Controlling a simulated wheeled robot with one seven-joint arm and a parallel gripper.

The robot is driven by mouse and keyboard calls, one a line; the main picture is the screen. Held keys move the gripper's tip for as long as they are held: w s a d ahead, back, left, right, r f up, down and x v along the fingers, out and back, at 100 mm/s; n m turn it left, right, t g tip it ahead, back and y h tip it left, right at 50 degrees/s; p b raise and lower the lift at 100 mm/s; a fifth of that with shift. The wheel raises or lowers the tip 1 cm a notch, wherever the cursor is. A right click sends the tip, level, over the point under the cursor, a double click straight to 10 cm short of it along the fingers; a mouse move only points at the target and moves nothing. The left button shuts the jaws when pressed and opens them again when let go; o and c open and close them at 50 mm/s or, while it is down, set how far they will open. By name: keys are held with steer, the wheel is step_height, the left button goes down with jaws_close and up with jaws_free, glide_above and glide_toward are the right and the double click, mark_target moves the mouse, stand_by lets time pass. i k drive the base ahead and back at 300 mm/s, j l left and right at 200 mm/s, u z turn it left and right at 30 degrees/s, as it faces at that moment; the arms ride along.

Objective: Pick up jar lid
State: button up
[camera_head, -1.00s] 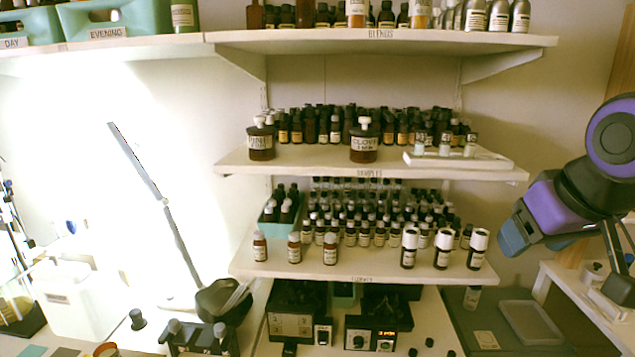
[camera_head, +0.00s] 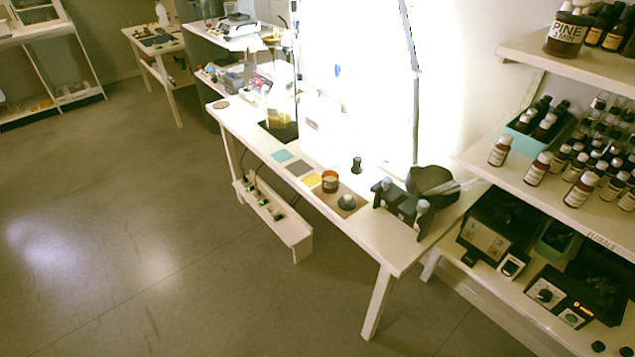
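A small jar lid (camera_head: 347,202) with a pale rounded top lies on a brown mat (camera_head: 329,197) near the front edge of the white workbench (camera_head: 262,147). An open amber jar (camera_head: 330,181) with a pale label stands just behind and left of it. The jar's top shows no lid on it. My gripper is out of view, so whether it is open or shut is hidden.
A black holder with pale-topped pieces (camera_head: 401,207) stands right of the mat, by a dark bowl (camera_head: 432,184). A small dark knob-shaped piece (camera_head: 357,165) stands behind. Bottle shelves (camera_head: 516,173) are at right. The floor (camera_head: 165,260) in front is clear.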

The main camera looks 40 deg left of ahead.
mark_target(347, 204)
steer(key=u, duration=1.5)
